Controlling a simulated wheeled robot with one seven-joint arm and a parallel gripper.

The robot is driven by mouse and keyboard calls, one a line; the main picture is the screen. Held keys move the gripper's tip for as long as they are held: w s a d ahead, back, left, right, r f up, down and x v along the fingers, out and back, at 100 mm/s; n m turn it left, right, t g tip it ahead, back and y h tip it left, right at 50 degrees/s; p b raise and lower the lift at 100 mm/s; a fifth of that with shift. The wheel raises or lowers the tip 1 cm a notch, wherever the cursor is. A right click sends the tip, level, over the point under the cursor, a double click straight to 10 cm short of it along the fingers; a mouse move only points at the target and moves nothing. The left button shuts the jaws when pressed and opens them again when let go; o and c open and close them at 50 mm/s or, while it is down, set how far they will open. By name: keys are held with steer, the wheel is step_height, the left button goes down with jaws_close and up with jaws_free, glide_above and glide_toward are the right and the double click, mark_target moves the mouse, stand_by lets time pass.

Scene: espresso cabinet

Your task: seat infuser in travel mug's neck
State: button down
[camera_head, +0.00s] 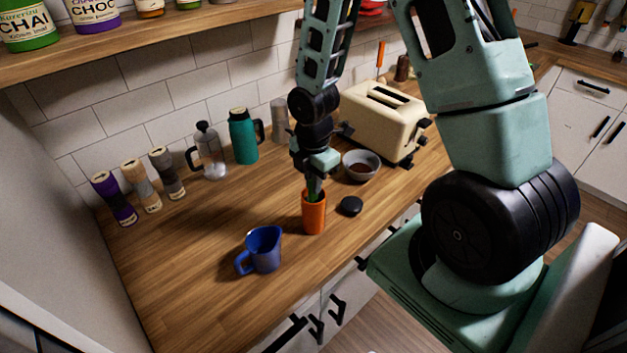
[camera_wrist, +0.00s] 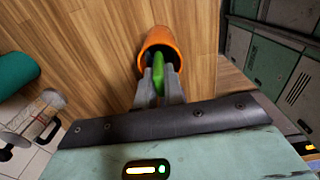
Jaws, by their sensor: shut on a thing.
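The orange travel mug (camera_head: 314,217) stands upright on the wooden counter near its front edge. My gripper (camera_head: 314,188) points down directly over its mouth. In the wrist view my gripper (camera_wrist: 160,88) is shut on the green infuser (camera_wrist: 158,72), with one finger on each side of it. The infuser's far end overlaps the opening of the orange mug (camera_wrist: 178,36). Its lower part is hidden, so I cannot tell how deep it sits or whether it touches the rim.
A black lid-like disc (camera_head: 350,206) lies right of the mug. A blue pitcher (camera_head: 263,249) stands front left, a grey bowl (camera_head: 373,164) and cream toaster (camera_head: 384,120) behind right. A teal mug (camera_head: 243,140) and French press (camera_head: 211,157) stand by the wall. Counter left of the pitcher is clear.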

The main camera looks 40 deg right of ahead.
steer(key=c, duration=1.4)
jaws_free()
steer(key=shift+a, duration=0.1)
steer(key=s+a+r+m+b, duration=0.2)
steer(key=s+a+m+b, duration=0.15)
steer(key=a, duration=0.35)
steer(key=s+a+r+m+b, duration=0.2)
steer(key=a+b, duration=0.2)
steer(key=a, duration=0.4)
steer(key=s+a+r+m+b, duration=0.2)
steer(key=s+a+m+b, duration=0.2)
steer(key=s+a, duration=0.3)
steer(key=s+m, duration=0.1)
steer(key=s, duration=0.4)
steer(key=shift+s+a+y, duration=0.15)
steer(key=shift+a+y, duration=0.05)
steer(key=shift+y, duration=0.1)
